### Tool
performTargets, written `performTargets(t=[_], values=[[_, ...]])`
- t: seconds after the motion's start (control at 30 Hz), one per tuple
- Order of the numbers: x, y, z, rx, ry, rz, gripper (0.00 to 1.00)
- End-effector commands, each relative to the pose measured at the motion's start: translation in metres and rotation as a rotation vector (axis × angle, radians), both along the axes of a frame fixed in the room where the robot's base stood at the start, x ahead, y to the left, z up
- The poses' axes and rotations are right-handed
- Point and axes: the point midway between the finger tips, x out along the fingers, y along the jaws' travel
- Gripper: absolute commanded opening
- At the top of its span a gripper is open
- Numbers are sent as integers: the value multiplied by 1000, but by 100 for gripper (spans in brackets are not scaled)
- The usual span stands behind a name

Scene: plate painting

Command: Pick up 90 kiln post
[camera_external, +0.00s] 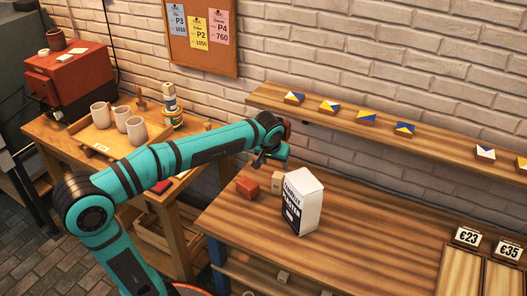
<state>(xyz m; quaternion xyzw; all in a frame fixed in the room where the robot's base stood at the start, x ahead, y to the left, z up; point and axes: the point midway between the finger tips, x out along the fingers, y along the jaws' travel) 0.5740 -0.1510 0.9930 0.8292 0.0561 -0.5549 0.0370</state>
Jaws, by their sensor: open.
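A small beige block (277,183) with a dark mark stands on the wooden workbench (375,235). It may be the 90 kiln post, but its mark is too small to read. It sits between a red-brown block (247,186) and a white carton. My gripper (262,161) is open, above and slightly left of the beige block, apart from it. The far side of the gripper is hidden by my wrist.
The white carton (303,203) with black print stands close to the right of the beige block. A wall shelf (350,117) with several painted tiles runs behind. Mugs (135,129) stand on a left table. Price signs (467,237) stand at right. The bench's middle is clear.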

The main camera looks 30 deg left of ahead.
Motion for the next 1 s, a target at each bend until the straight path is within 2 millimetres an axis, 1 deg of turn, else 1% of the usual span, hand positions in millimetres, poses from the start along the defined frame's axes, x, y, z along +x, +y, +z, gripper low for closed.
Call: performTargets(t=[0.03, 0.1, 0.4, 0.5, 0.77, 0.87, 1.0], values=[[3, 1, -9, 1, 3, 1, 62], [8, 1, -21, 1, 2, 0, 62], [27, 4, -67, -1, 1, 1, 62], [31, 5, -77, 0, 1, 0, 62], [35, 5, -87, -1, 0, 0, 62], [39, 5, -97, 0, 0, 0, 62], [46, 6, -115, -1, 1, 1, 62]])
